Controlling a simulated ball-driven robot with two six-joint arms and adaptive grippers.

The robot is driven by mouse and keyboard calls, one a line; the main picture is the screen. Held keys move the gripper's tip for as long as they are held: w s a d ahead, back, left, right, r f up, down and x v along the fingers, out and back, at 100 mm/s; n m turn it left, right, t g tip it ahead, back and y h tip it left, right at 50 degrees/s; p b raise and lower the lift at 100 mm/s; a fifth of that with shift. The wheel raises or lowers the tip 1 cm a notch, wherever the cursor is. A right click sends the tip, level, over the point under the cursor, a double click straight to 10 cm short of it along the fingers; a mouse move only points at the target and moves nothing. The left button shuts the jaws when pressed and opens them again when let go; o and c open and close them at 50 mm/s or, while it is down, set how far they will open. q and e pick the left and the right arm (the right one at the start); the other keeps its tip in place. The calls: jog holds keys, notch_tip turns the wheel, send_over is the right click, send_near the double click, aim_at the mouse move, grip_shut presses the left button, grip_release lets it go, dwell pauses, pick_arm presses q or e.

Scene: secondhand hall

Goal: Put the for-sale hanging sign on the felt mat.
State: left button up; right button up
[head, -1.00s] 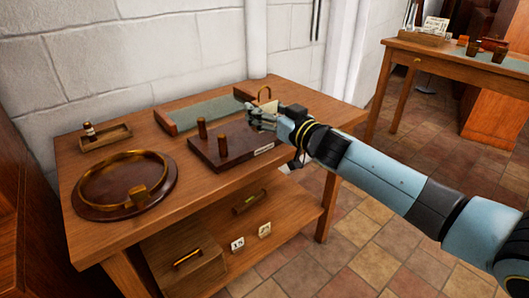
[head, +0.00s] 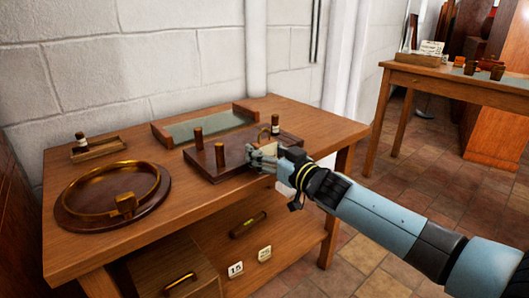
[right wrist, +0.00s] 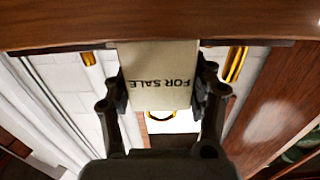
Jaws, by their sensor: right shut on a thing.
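The for-sale hanging sign (right wrist: 160,75) is a cream plate with dark lettering, upside down in the right wrist view, between my right gripper's fingers (right wrist: 160,95). In the head view my right gripper (head: 262,157) is shut on the sign at the front right of a dark board with upright pegs (head: 206,167). A brass loop shows beside the sign. I cannot tell whether the sign touches the board. A grey-green flat surface with wooden end bars (head: 205,127), possibly the felt mat, lies behind the board. My left gripper is not in view.
A round dark tray with a brass ring (head: 70,215) stands at the table's left. A small wooden tray with a bottle (head: 98,150) is behind it. The table's right back corner (head: 325,130) is clear. A second table (head: 440,78) stands at the back right.

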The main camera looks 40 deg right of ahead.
jog(key=o, duration=1.3)
jog(key=shift+f, duration=0.1)
